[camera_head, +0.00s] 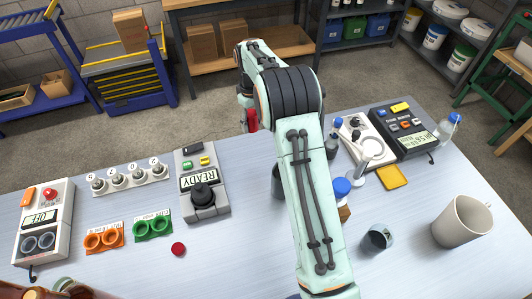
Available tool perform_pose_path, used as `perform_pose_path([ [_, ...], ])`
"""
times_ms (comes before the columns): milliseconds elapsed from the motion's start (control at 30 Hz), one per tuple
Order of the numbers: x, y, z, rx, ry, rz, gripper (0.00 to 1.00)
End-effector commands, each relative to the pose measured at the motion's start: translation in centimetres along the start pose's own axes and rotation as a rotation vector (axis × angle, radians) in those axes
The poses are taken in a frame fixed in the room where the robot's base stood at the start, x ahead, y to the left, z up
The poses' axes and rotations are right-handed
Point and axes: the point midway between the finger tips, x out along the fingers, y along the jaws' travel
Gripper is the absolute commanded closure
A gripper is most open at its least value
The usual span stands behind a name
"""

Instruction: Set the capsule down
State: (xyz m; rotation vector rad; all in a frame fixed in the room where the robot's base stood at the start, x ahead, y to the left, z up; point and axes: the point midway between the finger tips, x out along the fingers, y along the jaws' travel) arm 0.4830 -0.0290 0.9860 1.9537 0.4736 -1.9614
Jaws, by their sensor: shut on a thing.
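My arm reaches up the middle of the picture and bends at a dark ribbed joint. My gripper does not show; the arm hides whatever is behind it. I cannot make out a capsule with certainty. A red piece (252,119) shows at the far end of my arm, just beyond the table's back edge; I cannot tell what it is. A small red disc (178,249) lies on the pale table (230,262).
At left stand a switch box (45,222), a white rack (131,179), orange cups (104,237), green cups (152,227) and a READY device (201,183). At right stand a dark instrument (402,128), a yellow pad (393,177), a dark cup (377,239) and a mug (462,223).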

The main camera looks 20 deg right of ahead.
Motion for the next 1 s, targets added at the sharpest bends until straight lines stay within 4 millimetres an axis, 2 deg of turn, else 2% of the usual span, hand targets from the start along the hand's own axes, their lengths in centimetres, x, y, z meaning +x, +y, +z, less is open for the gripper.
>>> perform_pose_path([
  [100, 1.8, 2.7, -0.2, 0.043, -0.002, -0.002, 0.7],
  [200, 3.2, 3.4, 0.7, 0.064, -0.001, -0.002, 0.7],
  [367, 5.8, 3.9, 1.4, 0.081, -0.001, -0.002, 0.7],
  [500, 8.6, 4.0, 1.4, 0.081, -0.001, -0.001, 0.7],
  [733, 11.0, 4.0, 1.3, 0.08, 0.002, 0.0, 0.7],
  [900, 13.5, 4.0, 1.3, 0.081, 0.001, 0.0, 0.7],
  [1000, 13.9, 4.0, 1.2, 0.081, 0.003, 0.001, 0.7],
])
